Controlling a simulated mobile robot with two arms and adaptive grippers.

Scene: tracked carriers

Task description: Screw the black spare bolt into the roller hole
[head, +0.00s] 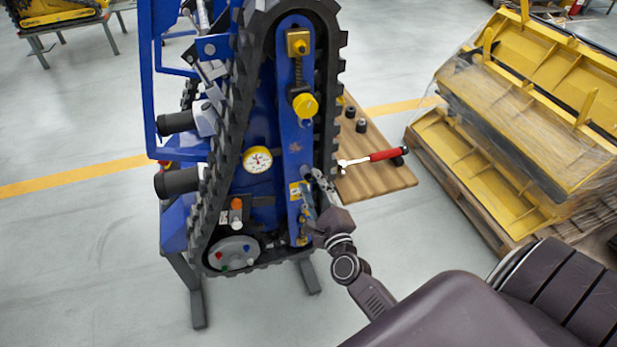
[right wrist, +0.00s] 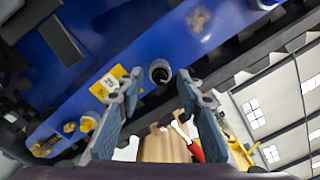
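The blue tracked carrier stands on end, with a black track (head: 331,95) around a blue side beam (head: 292,135). My right gripper (head: 311,181) is at the lower part of this beam, pointing at it. In the right wrist view its two fingers (right wrist: 160,84) are apart, with nothing gripped between them. Beyond the gap, a round grey-rimmed fitting with a dark centre (right wrist: 159,71) sits in the beam. I cannot tell whether that centre is an empty roller hole or a black bolt seated in it. My left gripper is out of view.
A wooden table (head: 372,182) behind the track holds a red-handled tool (head: 385,155) and small dark cylindrical parts (head: 361,126). Yellow knobs (head: 305,105) stick out higher on the beam. Wrapped yellow parts (head: 500,130) on a pallet stand right.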

